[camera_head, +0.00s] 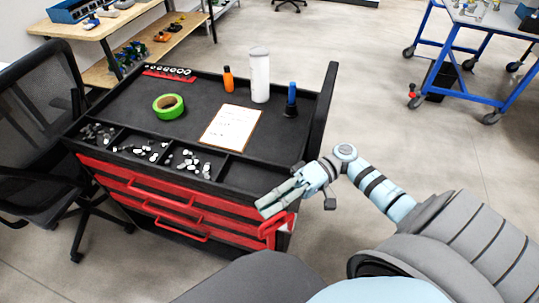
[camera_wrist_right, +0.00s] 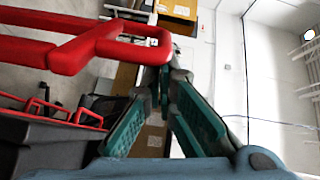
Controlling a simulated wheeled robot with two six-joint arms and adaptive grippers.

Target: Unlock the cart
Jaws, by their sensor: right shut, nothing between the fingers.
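The cart (camera_head: 200,93) has a black top tray and red drawers; it stands in the middle of the head view. A red lever-like part (camera_head: 272,231) sits at its front right corner. My right gripper (camera_head: 268,206) is shut and empty over that corner, just above the red part in the picture. In the right wrist view, the fingertips (camera_wrist_right: 165,76) meet close to the rounded end of a red bar (camera_wrist_right: 130,38); whether they touch it I cannot tell. My left gripper is not in view.
On the cart lie a green tape roll (camera_head: 168,105), an orange bottle (camera_head: 228,79), a white cylinder (camera_head: 260,76), a paper sheet (camera_head: 230,128) and small parts in compartments. A black chair (camera_head: 40,130) stands left. A blue-framed table (camera_head: 480,55) stands at the back right.

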